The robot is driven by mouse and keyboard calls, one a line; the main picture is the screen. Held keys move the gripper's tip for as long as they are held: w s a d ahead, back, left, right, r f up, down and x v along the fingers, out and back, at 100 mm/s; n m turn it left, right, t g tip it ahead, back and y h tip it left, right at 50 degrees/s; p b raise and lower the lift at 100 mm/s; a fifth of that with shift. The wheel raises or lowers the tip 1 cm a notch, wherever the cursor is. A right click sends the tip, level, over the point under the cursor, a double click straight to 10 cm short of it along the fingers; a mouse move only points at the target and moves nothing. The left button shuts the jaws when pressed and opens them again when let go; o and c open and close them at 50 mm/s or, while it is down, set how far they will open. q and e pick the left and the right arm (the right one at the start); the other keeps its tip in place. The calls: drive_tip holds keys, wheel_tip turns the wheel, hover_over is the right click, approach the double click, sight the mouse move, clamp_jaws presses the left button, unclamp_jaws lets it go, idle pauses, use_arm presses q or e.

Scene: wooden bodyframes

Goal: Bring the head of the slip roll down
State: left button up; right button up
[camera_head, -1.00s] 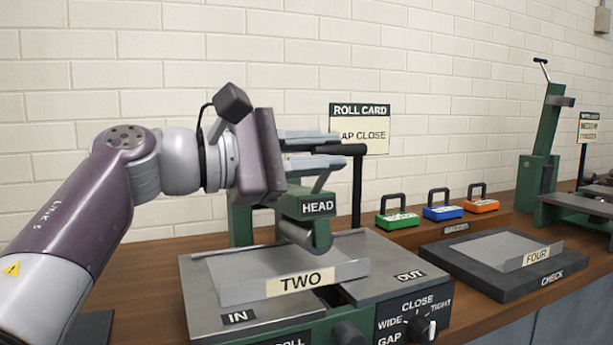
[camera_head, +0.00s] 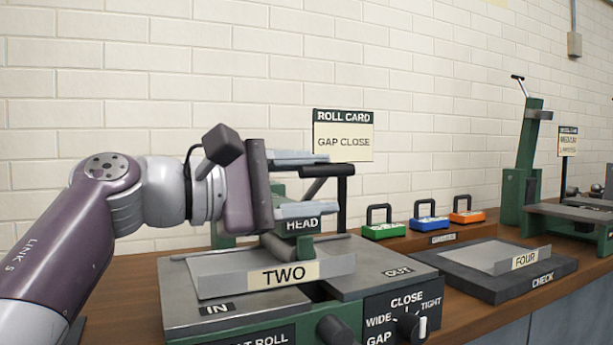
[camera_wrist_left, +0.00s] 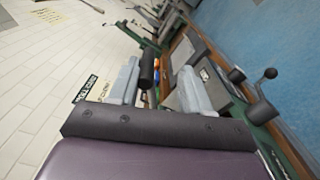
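The slip roll's green head (camera_head: 301,225), labelled HEAD, sits low over the grey sheet marked TWO (camera_head: 230,268). Its roller is mostly hidden, so I cannot tell whether it touches the sheet. A dark handle bar (camera_head: 328,170) stands above the head and also shows in the left wrist view (camera_wrist_left: 148,68). My left gripper (camera_head: 305,184) is open, one finger above the bar and one below it, near the HEAD label. In the left wrist view the fingers (camera_wrist_left: 160,85) are apart, with clear space beside the bar. My right gripper is not in view.
The roll card (camera_head: 343,140) reads GAP CLOSE. The gap knob (camera_head: 410,325) is on the front panel. Green (camera_head: 384,229), blue (camera_head: 429,221) and orange (camera_head: 467,214) blocks with handles stand behind the CHECK plate (camera_head: 540,279), which holds sheet FOUR (camera_head: 497,255). A tall green machine (camera_head: 519,165) stands further right.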

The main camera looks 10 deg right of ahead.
use_arm(q)
drive_tip(key=shift+a+r, duration=0.1)
idle(0.6)
drive_tip(key=s+a, duration=0.2)
drive_tip(key=a, duration=1)
drive_tip(key=shift+s, duration=0.2)
drive_tip(key=shift+a, duration=0.1)
